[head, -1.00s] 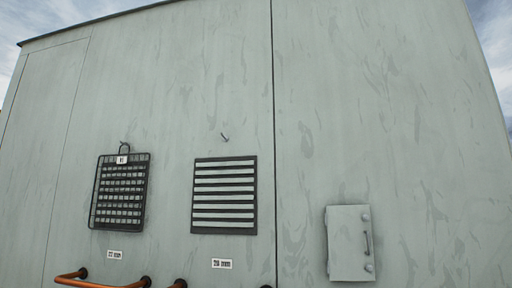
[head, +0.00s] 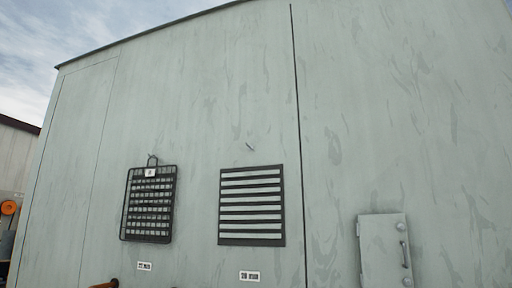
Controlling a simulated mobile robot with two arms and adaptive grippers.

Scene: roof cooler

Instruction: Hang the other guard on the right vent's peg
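The right vent (head: 252,206) is a dark frame with pale horizontal slats on the grey-green cooler wall. Its peg (head: 249,146) sticks out above it and is bare. A black wire guard (head: 150,204) with a small white tag (head: 151,173) hangs by its top loop from a peg, in front of the left vent. No second guard shows in this view. Neither of my grippers is in view.
White labels are below the left vent (head: 144,266) and the right vent (head: 249,276). A closed box with a handle (head: 385,250) is on the wall at lower right. An orange pipe (head: 105,285) shows at the bottom edge. Another structure with an orange round part (head: 9,208) stands far left.

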